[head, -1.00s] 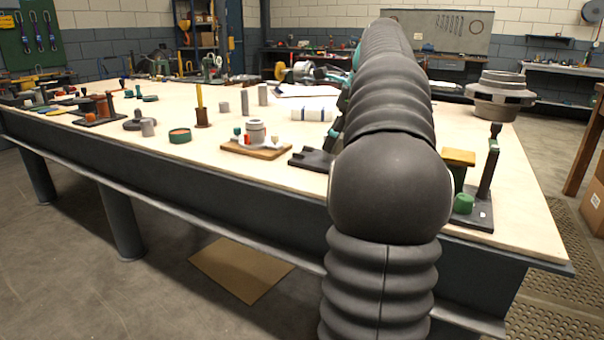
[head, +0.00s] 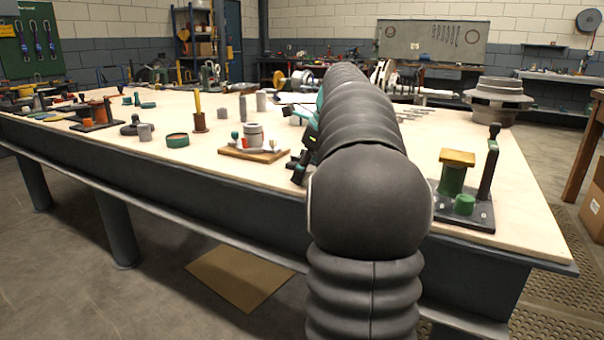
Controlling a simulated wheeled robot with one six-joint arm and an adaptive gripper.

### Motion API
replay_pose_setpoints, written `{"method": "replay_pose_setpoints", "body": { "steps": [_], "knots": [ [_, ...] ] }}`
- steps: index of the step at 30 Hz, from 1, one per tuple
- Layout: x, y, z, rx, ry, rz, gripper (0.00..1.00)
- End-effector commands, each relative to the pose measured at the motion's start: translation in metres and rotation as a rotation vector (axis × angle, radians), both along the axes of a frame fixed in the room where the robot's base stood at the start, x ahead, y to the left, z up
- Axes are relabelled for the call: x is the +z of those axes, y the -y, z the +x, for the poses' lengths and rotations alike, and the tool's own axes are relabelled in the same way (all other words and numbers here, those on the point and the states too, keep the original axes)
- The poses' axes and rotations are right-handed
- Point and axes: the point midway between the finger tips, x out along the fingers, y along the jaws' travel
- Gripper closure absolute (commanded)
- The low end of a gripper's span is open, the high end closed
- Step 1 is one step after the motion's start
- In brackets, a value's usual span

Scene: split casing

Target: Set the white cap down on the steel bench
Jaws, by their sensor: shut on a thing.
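My gripper (head: 299,166) shows only in part at the left side of my arm, low over the front of the bench, as dark fingers with teal parts. It is closed, but what lies between its fingers is hidden. I cannot make out the white cap in its grip. The large bench (head: 90,155) has a pale top and a dark metal frame. My gripper is just right of a wooden board (head: 262,156); whether it touches the bench top cannot be told.
The board carries a grey cylinder (head: 253,135) and small coloured pieces. A green fixture with a yellow top (head: 455,170) stands right of my arm. Bare top lies between dish and front edge.

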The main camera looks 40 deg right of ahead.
Motion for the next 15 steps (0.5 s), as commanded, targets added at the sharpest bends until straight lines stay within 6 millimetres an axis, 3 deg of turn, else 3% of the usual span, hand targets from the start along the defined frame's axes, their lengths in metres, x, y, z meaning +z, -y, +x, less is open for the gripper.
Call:
{"method": "replay_pose_setpoints", "body": {
  "steps": [8,9,11,15],
  "knots": [
    [-0.0034,0.0000,-0.0001,0.000,0.000,0.000,0.69],
    [-0.0027,0.0001,0.0000,0.000,0.000,0.000,0.44],
    [-0.0027,0.0001,0.0000,0.000,0.000,0.000,0.29],
    [-0.0027,0.0001,0.0000,0.000,0.000,0.000,0.29]
  ]
}}
